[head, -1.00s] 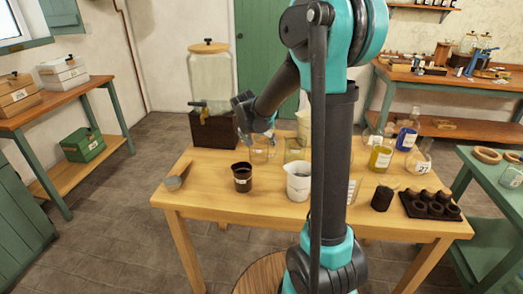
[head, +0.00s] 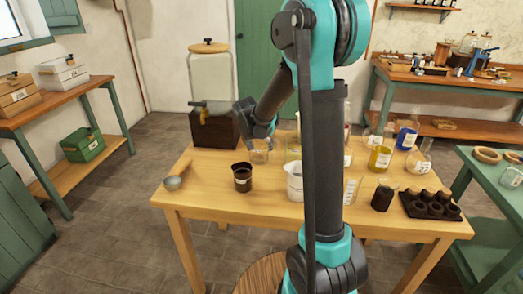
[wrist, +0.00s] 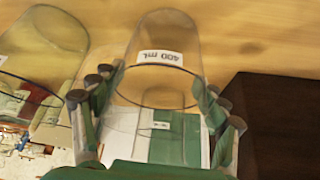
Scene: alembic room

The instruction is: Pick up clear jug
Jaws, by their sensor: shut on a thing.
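The clear jug (wrist: 165,45), marked 400 mL, is transparent. In the wrist view it lies between the fingers of my gripper (wrist: 160,103), which are closed against its two sides. In the head view the jug (head: 259,156) is at the back left of the wooden table, just below my gripper (head: 262,140). Whether its base touches the table is hard to tell.
A yellowish glass vessel (wrist: 42,50) stands close beside the jug. A dark block (wrist: 275,120) under the glass dispenser (head: 211,80) is on the other side. A brown cup (head: 242,178) and a white beaker (head: 295,182) stand nearer the front.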

